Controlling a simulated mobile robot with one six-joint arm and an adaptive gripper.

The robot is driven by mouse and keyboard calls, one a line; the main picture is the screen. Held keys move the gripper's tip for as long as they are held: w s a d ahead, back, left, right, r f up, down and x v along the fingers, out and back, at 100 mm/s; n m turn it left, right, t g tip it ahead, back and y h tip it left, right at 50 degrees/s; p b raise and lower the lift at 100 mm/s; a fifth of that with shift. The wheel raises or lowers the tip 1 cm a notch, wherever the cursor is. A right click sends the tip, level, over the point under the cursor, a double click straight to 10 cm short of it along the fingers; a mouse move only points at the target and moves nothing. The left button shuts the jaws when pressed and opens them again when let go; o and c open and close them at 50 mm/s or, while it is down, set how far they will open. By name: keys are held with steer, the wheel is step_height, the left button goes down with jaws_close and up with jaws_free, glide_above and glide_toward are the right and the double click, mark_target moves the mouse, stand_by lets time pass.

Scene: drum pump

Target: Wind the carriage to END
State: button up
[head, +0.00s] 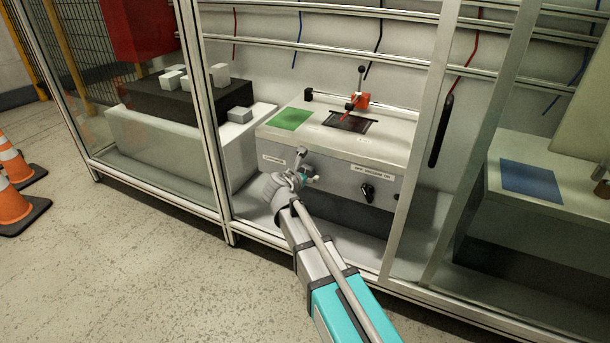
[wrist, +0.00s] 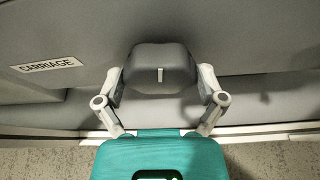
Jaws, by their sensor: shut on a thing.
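A dark grey knob (wrist: 162,70) with a short white line, upright in the picture, is on the grey front panel beside the CARRIAGE label (wrist: 48,65). My gripper (wrist: 162,88) is shut on this knob, one finger at each side. In the head view my gripper (head: 298,174) is at the front of the bench unit (head: 330,155), and the knob is mostly hidden behind it. On the unit's top, a red carriage part (head: 359,102) with a black-knobbed lever stands at a dark slot (head: 350,122). I cannot read an END mark.
A second black knob (head: 367,192) is on the same panel to the right, under a label. Frame posts stand left (head: 205,120) and right (head: 425,130) of the unit. A green pad (head: 290,119) lies on its top. Traffic cones (head: 12,205) stand far left on open floor.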

steer(key=shift+m, duration=0.3)
steer(key=m+t+y+b, duration=0.1)
steer(key=m+y, duration=0.1)
steer(key=shift+f+m, duration=0.1)
steer(key=shift+m, duration=0.3)
steer(key=shift+m+t+y+b, duration=0.5)
steer(key=shift+m+y, duration=0.1)
steer(key=shift+m, duration=0.3)
steer(key=shift+a, duration=0.1)
steer(key=o, duration=0.8)
steer(key=shift+r, duration=0.2)
steer(key=shift+h, duration=0.3)
